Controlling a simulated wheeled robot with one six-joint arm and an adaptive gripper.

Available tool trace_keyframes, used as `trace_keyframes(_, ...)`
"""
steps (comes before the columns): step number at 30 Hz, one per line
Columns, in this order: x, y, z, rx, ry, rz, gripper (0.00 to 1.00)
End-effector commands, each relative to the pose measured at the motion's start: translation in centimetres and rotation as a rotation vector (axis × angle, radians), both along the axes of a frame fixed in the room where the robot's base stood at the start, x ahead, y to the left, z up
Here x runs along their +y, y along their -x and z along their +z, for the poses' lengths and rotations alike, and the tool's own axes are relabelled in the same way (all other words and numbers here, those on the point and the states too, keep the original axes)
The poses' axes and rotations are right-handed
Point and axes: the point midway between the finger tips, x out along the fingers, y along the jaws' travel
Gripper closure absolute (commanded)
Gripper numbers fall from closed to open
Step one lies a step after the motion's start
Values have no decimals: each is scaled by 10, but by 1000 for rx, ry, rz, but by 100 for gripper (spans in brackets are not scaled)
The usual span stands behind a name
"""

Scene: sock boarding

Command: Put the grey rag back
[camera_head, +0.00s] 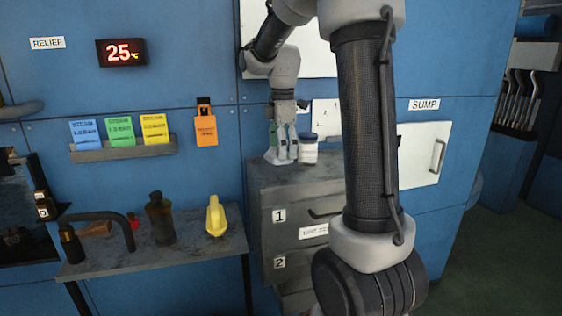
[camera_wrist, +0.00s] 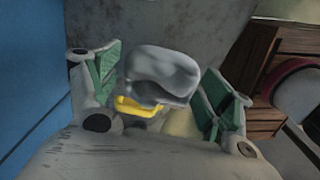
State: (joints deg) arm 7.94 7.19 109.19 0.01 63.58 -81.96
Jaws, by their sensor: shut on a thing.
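My gripper (camera_head: 282,146) is low over the top of the grey drawer cabinet (camera_head: 352,172) in the head view. In the wrist view, a smooth, rumpled grey lump, which looks like the grey rag (camera_wrist: 160,72), sits between the green-padded fingers of my gripper (camera_wrist: 158,88). The gripper is shut on it. A yellow piece (camera_wrist: 140,107) shows just below the rag; I cannot tell what it is. In the head view the rag is hard to tell from the fingers, and whether it touches the cabinet top is unclear.
A white jar with a blue lid (camera_head: 308,150) stands close right of my gripper. Left, a lower shelf (camera_head: 185,254) holds a dark bottle (camera_head: 160,220) and a yellow bottle (camera_head: 215,216). The blue wall (camera_head: 205,65) is behind. In the wrist view, brown drawers (camera_wrist: 268,110) are at right.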

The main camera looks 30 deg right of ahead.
Motion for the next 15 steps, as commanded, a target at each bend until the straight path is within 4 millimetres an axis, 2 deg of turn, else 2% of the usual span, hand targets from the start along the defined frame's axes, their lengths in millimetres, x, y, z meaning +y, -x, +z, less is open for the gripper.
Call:
trace_keyframes(9,0,1,-38,2,-1,0,39)
trace_keyframes(15,0,0,-40,-2,1,0,39)
